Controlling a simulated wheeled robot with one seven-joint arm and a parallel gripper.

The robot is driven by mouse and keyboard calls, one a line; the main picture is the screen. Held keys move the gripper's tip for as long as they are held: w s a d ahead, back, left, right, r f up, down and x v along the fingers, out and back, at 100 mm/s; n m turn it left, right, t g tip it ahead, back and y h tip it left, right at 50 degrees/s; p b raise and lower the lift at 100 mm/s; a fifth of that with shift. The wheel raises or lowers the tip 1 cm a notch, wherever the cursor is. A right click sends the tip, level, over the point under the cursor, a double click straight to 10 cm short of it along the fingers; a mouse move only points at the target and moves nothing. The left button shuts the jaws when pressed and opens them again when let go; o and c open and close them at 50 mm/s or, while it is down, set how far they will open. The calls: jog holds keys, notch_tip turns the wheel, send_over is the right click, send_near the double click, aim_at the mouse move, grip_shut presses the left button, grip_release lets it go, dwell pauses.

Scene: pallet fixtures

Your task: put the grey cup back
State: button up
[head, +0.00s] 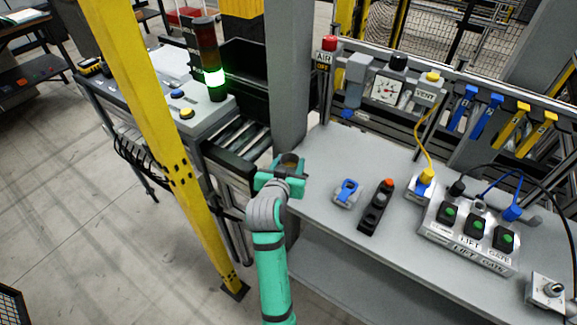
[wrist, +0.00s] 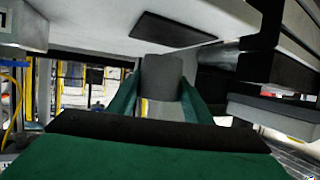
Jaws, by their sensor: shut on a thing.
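My gripper (head: 282,174) is teal and shut on the grey cup (head: 291,160). In the head view the cup's round open top shows brownish inside, and its lower part is hidden by the fingers. The cup is near the left end of the grey bench, in front of the grey post. In the wrist view the grey cup (wrist: 162,76) stands between the two teal fingers (wrist: 160,103). A grey air unit (head: 357,73) with a blue part below hangs on the rail under the AIR sign. I cannot tell whether the cup touches the bench.
The grey bench (head: 325,235) holds a small blue-topped fitting (head: 347,190), a dark block with an orange button (head: 377,203) and a LIFT GATE switch box (head: 468,240). A grey post (head: 288,80) and a yellow post (head: 150,120) stand close. A roller conveyor (head: 235,145) lies left.

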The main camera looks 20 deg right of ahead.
jog(key=shift+f, duration=0.8)
jog(key=shift+a+f, duration=0.25)
jog(key=shift+f, duration=0.15)
jog(key=shift+s+d, duration=0.1)
jog(key=shift+d, duration=0.15)
jog(key=shift+s+f, duration=0.1)
jog(key=shift+f, duration=0.05)
jog(key=o, duration=1.1)
jog(key=shift+a, duration=0.1)
